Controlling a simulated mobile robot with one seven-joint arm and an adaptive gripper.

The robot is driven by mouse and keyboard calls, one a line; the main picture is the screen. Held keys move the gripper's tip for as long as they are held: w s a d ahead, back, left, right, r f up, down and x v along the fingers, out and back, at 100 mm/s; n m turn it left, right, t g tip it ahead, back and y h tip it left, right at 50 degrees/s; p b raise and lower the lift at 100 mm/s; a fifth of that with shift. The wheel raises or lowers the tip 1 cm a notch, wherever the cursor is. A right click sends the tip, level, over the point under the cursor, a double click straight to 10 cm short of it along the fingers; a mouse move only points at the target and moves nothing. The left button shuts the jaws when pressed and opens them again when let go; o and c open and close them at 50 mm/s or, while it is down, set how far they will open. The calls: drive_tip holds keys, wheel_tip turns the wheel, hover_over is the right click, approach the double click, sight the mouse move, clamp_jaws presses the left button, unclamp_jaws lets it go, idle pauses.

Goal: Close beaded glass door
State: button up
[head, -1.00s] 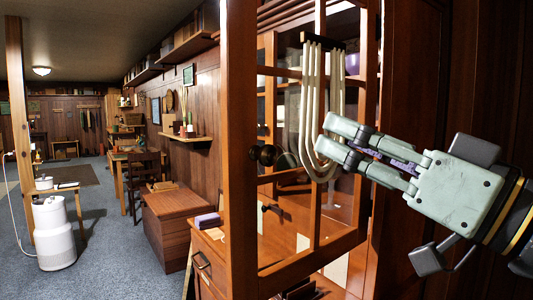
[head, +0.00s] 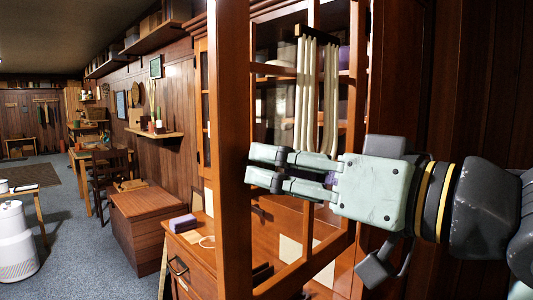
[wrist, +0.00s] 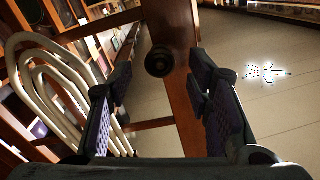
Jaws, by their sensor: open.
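The glass door stands open, with a wooden frame (head: 231,200) whose near upright is close to me in the head view. Pale beaded loops (head: 318,95) hang from a dark bar at its top; they also show at the left of the wrist view (wrist: 52,85). My gripper (head: 250,167) is open, its fingertips close to the near upright and in front of the beads' lower ends. In the wrist view the upright (wrist: 182,100) and a dark round knob (wrist: 159,61) appear between the open fingers (wrist: 160,72). Contact cannot be told. The gripper hides the knob in the head view.
A wooden chest (head: 150,220) stands further left. Carpeted floor (head: 85,240) is open at left, near a white cylinder (head: 14,245).

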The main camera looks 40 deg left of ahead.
sight(270, 165)
drive_tip(key=shift+a, duration=1.65)
clamp_jaws()
